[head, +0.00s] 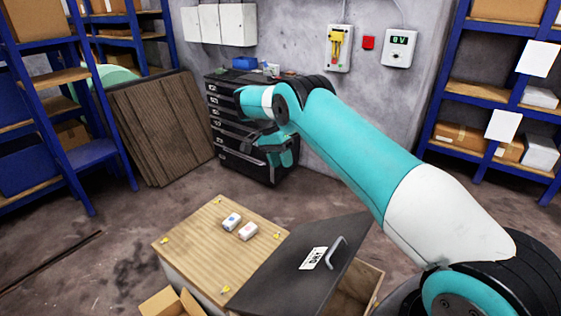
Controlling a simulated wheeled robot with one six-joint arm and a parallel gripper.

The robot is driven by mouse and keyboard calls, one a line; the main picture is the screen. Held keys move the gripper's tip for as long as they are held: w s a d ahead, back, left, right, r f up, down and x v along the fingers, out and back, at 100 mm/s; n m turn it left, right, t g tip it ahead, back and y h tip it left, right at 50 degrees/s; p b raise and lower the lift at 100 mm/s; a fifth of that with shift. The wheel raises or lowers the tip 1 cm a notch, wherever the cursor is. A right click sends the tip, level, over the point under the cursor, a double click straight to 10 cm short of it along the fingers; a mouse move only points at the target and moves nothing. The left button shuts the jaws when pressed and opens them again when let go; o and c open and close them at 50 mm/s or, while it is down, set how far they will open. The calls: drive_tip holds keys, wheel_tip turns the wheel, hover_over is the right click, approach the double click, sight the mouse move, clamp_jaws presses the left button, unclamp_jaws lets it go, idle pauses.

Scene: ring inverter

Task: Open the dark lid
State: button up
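The dark lid (285,265) is at the bottom centre of the head view. It is a flat dark grey panel with a white lettered label (314,258) and a grey bar handle (337,253) near its right side. The lid looks tilted, its right side raised, and part of the wooden box's inside (357,290) shows to its right. The lid's lower edge is cut off by the frame. My gripper (266,150) is up and away from the lid, in front of the black drawer cabinet. Its fingers are small and dark against the cabinet, so their opening is unclear. Nothing is seen touching the handle.
A wooden top (205,245) left of the lid bears two small white blocks (239,226) and yellow pieces near its corners. An open cardboard box (172,303) is at the bottom. A black drawer cabinet (228,155) stands behind.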

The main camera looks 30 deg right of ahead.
wheel_tip(320, 180, up, 5)
drive_tip(key=p, duration=0.4)
drive_tip(key=shift+r, duration=0.1)
drive_tip(key=s+a+r+n+t+b, duration=0.3)
drive_tip(key=s+a+r+n+b, duration=0.2)
drive_tip(key=s+a+r+n, duration=0.5)
drive_tip(key=s+a+n+y+b, duration=0.1)
drive_tip(key=s+a+n+y, duration=0.1)
drive_tip(key=s, duration=0.7)
drive_tip(key=s+a+n+y+b, duration=0.1)
drive_tip(key=s+a+n, duration=0.4)
drive_tip(key=s, duration=0.5)
drive_tip(key=s+a+n+y+b, duration=0.1)
drive_tip(key=s+a+n+y, duration=0.1)
drive_tip(key=s+a, duration=0.3)
drive_tip(key=s+n, duration=0.1)
drive_tip(key=s, duration=0.3)
drive_tip(key=shift+s+r+t+y+b, duration=0.3)
drive_tip(key=shift+s+y, duration=0.1)
